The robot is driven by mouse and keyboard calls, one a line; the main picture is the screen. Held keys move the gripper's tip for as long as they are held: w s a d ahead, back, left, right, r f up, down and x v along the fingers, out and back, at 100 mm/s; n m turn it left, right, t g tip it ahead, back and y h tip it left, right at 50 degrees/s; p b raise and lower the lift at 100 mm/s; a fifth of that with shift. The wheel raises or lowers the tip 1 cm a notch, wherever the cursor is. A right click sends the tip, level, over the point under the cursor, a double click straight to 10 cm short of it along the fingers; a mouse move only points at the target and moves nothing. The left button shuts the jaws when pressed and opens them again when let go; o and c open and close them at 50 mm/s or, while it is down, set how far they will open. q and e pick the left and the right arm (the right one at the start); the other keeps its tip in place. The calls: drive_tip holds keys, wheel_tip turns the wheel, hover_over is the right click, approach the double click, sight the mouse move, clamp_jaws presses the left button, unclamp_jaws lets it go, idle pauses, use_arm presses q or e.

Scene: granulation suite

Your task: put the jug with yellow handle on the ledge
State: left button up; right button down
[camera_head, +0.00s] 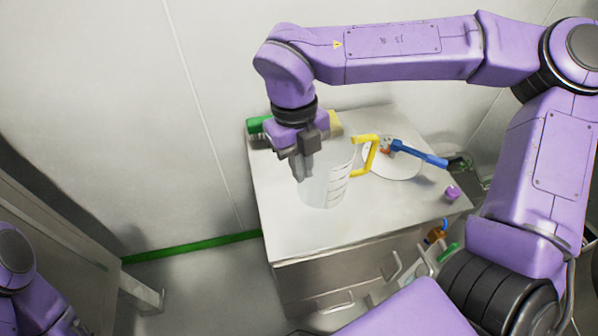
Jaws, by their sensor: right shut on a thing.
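The jug (325,187) is clear with dark measuring marks and a yellow handle (364,157). It is upright at the middle of the grey cabinet top (290,235), with its handle towards the right. My right gripper (303,172) points down at the jug's left side and is shut on its wall near the rim. I cannot tell whether the jug's base touches the top. Part of my left arm shows at the lower left edge; its gripper is out of view. I cannot make out for sure which surface is the ledge.
A white round dish (400,172) with a blue-handled tool (420,153) lies right of the jug. A small purple cap (452,193) is near the right edge. A green item (257,124) and a pale yellow block (335,123) are at the back. The cabinet top's front left is clear.

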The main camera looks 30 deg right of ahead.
drive_tip(key=w+d+f, duration=0.1)
drive_tip(key=w+f, duration=0.2)
drive_tip(key=f, duration=0.5)
drive_tip(key=shift+w, duration=0.4)
drive_tip(key=shift+f, duration=0.15)
drive_tip(key=c, duration=1.3)
unclamp_jaws()
drive_tip(key=shift+o, duration=0.2)
